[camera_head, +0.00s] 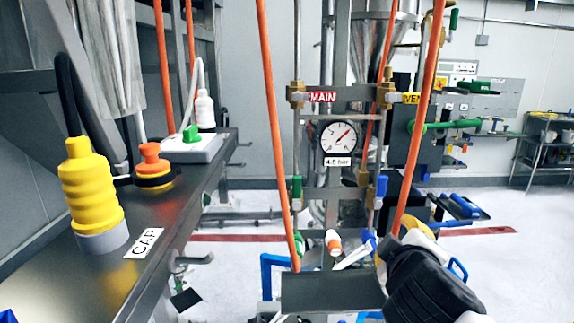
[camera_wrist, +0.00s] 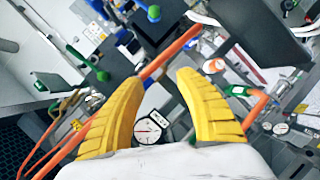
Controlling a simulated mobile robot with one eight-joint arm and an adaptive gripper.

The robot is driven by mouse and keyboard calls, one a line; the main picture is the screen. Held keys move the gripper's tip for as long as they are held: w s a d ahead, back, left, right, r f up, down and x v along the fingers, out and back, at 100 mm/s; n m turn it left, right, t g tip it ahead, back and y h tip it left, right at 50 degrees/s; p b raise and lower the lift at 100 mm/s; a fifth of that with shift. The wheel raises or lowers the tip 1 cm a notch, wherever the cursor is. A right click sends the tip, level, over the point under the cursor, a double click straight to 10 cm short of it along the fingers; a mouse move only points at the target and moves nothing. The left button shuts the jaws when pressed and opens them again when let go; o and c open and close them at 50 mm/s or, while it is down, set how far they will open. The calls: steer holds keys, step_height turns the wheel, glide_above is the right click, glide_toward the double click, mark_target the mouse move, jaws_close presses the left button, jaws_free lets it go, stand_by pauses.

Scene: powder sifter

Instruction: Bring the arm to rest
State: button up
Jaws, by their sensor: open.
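My gripper (camera_wrist: 158,82) shows in the wrist view with its two yellow fingers spread apart and nothing between them. Behind the fingers lie orange hoses and a round gauge (camera_wrist: 150,128). In the head view, a dark and white part of my arm is at the lower right, in front of the sifter frame; the fingers are mostly hidden there. How far the gripper is from the frame and hoses is hard to tell.
A steel bench (camera_head: 92,283) at left holds a yellow ribbed bottle (camera_head: 90,190), an orange knob (camera_head: 152,160) and a CAP label (camera_head: 144,243). Orange hoses (camera_head: 275,120) hang beside a pressure gauge (camera_head: 336,137). Open floor (camera_head: 505,222) shows at right.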

steer(key=s+f+m+g+y+b, duration=0.1)
steer(key=s+f+b, duration=0.3)
steer(key=f, duration=0.7)
steer(key=s+a+f+m+g+y+b, duration=0.1)
steer(key=s+f+m+g+b, duration=0.2)
steer(key=f, duration=0.9)
steer(key=s+a+f+m+g+y+b, duration=0.1)
steer(key=s+f+m+b, duration=0.3)
steer(key=f+b, duration=0.5)
step_height(320, 180, down, 3)
steer(key=shift+s+a+r+g+y, duration=0.15)
steer(key=shift+s+g+y, duration=0.4)
steer(key=shift+g, duration=0.25)
steer(key=shift+w, duration=0.1)
